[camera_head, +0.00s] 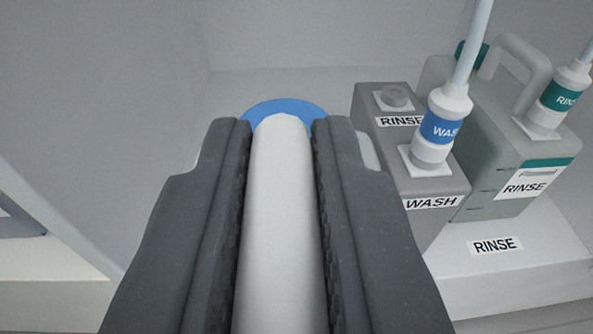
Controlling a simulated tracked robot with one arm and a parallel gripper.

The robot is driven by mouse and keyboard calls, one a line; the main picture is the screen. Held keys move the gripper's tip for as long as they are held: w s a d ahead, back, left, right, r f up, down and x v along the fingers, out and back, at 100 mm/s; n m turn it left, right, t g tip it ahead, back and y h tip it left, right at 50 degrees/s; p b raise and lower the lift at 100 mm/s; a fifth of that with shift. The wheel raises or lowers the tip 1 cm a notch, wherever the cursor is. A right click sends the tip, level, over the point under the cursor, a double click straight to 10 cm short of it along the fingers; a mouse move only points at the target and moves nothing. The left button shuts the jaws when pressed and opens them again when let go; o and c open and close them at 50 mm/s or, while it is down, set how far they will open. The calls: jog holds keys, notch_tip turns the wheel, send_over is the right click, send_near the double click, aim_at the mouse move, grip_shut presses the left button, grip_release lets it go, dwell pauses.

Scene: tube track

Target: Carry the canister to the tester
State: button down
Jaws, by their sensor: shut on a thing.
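My gripper (281,150) fills the lower middle of the head camera view. Its two dark grey jaws are shut on a white, rounded cylindrical thing (281,220), which looks like the canister. The canister lies lengthwise between the jaws, its far end pointing away from me. A blue disc (284,106) shows just beyond that end; I cannot tell whether it touches the canister or lies behind it. No tester can be made out by label in this view.
A pale wall and ledge are at left. The back floor looks clear.

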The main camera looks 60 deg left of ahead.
jog(key=shift+s+a+f, duration=0.3)
jog(key=shift+s+a, duration=0.05)
jog(key=shift+a, duration=0.3)
jog(key=shift+a+n+g+y, duration=0.3)
jog(key=shift+a+g, duration=0.1)
jog(key=f+p+x, duration=0.1)
jog(key=x, duration=1.8)
jog(key=shift+w+p, duration=0.3)
jog(key=shift+a+f, duration=0.1)
jog(key=shift+a, duration=0.05)
jog(key=shift+s+f, duration=0.2)
jog(key=shift+f, duration=0.35)
dwell(1.0)
jog(key=c, duration=1.3)
grip_release()
jog(key=shift+f, duration=0.1)
